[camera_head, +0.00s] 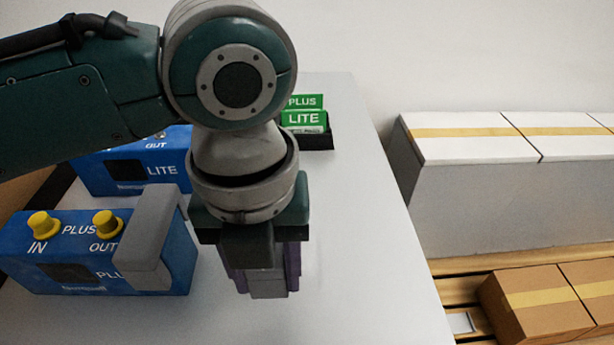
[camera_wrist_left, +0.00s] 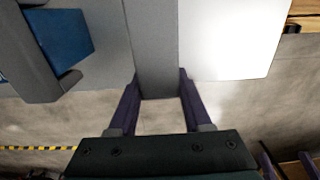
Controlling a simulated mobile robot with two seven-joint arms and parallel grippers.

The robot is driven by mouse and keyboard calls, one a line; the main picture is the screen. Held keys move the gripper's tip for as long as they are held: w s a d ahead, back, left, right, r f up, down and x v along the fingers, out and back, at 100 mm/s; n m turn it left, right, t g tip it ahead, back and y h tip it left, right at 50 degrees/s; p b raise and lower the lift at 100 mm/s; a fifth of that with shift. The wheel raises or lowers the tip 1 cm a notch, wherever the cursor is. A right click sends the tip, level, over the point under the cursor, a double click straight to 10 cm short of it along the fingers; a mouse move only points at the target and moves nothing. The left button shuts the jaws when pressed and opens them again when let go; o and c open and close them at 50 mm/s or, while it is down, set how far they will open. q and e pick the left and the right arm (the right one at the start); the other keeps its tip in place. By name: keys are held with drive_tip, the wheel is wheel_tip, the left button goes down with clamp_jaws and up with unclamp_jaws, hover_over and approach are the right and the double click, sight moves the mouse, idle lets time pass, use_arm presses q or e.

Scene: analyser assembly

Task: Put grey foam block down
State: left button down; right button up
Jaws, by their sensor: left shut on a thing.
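My left gripper (camera_head: 264,268) points down over the white table, to the right of the blue PLUS analyser. It is shut on a grey foam block (camera_wrist_left: 157,48). In the left wrist view the block runs between the two purple fingers; in the head view only its lower end (camera_head: 268,289) shows below the jaws. I cannot tell whether the block touches the table. At the lower right edge of the left wrist view, purple finger-like parts show, perhaps my right gripper (camera_wrist_left: 289,164); its state is unclear.
The blue PLUS analyser (camera_head: 68,272) has yellow caps and a second grey foam piece (camera_head: 148,240) on its right end. A blue LITE analyser (camera_head: 125,172) stands behind. Green PLUS and LITE boxes (camera_head: 304,119) sit in a black holder. The table's right part (camera_head: 370,250) is clear.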

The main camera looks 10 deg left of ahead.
sight(271, 297)
use_arm(q)
drive_tip(key=shift+f+b, duration=0.6)
drive_tip(key=shift+f, duration=1.95)
drive_tip(key=shift+f, duration=0.1)
drive_tip(key=shift+c, duration=1.7)
unclamp_jaws()
